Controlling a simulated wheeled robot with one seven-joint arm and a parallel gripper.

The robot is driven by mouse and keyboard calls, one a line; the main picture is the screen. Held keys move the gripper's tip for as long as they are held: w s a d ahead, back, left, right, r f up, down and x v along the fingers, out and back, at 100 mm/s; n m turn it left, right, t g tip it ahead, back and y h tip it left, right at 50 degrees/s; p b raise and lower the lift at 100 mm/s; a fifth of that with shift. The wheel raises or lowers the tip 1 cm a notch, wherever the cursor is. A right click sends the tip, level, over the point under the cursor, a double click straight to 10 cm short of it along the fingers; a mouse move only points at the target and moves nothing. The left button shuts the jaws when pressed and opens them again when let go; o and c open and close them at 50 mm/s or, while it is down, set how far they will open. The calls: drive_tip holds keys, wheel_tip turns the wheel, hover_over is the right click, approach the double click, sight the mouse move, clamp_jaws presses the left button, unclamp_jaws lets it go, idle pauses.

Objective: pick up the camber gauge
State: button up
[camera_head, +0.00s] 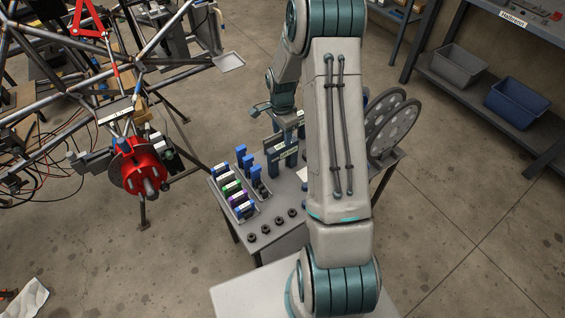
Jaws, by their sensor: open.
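My arm rises through the middle of the head view and bends back down over a small grey table (284,215). My gripper (286,118) is small in this view, above the table's far part, and is open. Its fingertips are hard to make out. Blue upright holders (283,155) with a white label stand on the table just below my gripper. I cannot tell which item is the camber gauge; it may be among these holders or hidden behind my arm. I see nothing held.
The tube chassis with a red hub (138,165) is left. Shelves with a blue bin (517,103) are right.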

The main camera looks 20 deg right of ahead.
sight(283, 146)
drive_tip(key=f, duration=0.2)
drive_tip(key=f+p, duration=0.1)
drive_tip(key=f, duration=0.3)
drive_tip(key=shift+s, duration=0.35)
drive_tip(key=shift+f, duration=0.55)
drive_tip(key=shift+f, duration=0.25)
clamp_jaws()
